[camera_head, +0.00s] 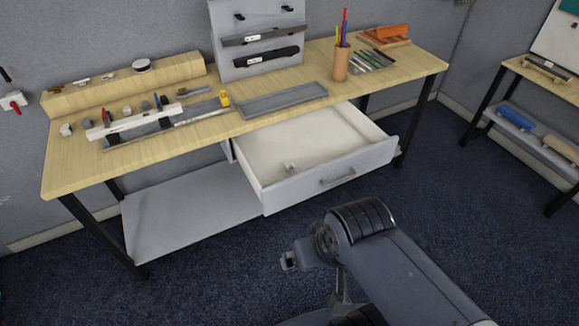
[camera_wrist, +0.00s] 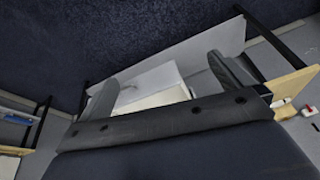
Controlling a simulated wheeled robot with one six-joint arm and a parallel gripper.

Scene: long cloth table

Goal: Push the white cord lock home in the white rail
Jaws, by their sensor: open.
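The white rail (camera_head: 130,122) is a long white bar lying along the left front part of the wooden table. Small pieces sit around it, too small to name surely. A small whitish piece (camera_head: 290,167) lies in the open drawer; I cannot tell whether it is the cord lock. Another small pale piece (camera_head: 66,129) stands left of the rail. My gripper (camera_wrist: 162,68) is open, with its two fingers wide apart and nothing seen between them. In the head view, my arm is in front of the table, low and well away from the rail.
The white drawer (camera_head: 353,173) is pulled out from under the table. A grey tray (camera_head: 282,100), a pen cup (camera_head: 341,64) and a wooden block (camera_head: 125,88) stand on the table. A grey shelf (camera_head: 180,215) is below. The floor in front is clear.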

